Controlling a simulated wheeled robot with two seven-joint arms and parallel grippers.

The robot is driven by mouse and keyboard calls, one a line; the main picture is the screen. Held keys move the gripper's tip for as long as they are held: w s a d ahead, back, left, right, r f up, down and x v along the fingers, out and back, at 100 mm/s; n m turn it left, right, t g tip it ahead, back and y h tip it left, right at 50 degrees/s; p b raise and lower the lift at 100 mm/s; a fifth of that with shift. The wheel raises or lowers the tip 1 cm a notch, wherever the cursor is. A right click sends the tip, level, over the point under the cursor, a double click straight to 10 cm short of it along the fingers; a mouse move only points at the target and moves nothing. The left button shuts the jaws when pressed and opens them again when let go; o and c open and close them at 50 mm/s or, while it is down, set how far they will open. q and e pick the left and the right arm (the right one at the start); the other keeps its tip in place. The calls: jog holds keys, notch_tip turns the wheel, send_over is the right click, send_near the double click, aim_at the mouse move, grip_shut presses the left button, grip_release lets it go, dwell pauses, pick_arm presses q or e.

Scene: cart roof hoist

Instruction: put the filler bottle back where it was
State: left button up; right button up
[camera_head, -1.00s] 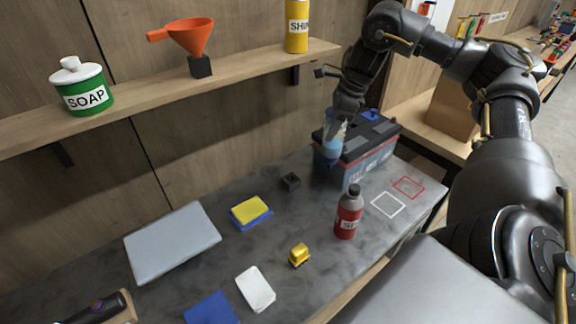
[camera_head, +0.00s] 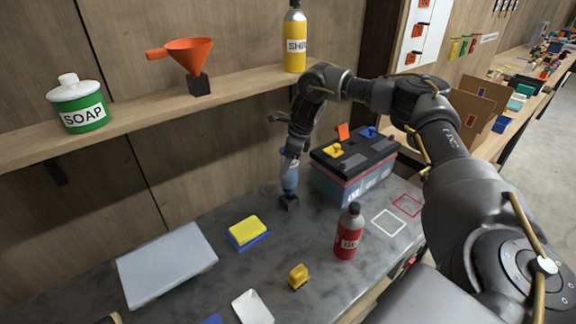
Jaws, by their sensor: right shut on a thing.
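The filler bottle (camera_head: 289,178) is light blue and see-through. My right gripper (camera_head: 293,152) is shut on its upper part and holds it about upright, in front of the wall and left of the battery (camera_head: 338,188). Its lower end is right at the small black block (camera_head: 289,202) on the grey worktop. I cannot tell whether it sits in the block or hovers just above it. The battery has a black top with a yellow cap (camera_head: 333,150), an orange piece (camera_head: 343,131) and a blue cap (camera_head: 368,132). My left gripper is not in view.
A red bottle (camera_head: 349,232) stands in front of the battery. White (camera_head: 389,222) and red (camera_head: 407,205) outlined squares lie to its right. A yellow sponge (camera_head: 244,231), a yellow toy (camera_head: 298,276) and a grey panel (camera_head: 165,262) are on the worktop. A shelf (camera_head: 140,115) runs above.

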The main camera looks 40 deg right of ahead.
notch_tip(320, 180, down, 2)
jog(key=shift+d+f, duration=0.1)
jog(key=shift+d, duration=0.05)
jog(key=shift+f, duration=0.1)
jog(key=shift+f, duration=0.3)
jog(key=o, duration=1.2)
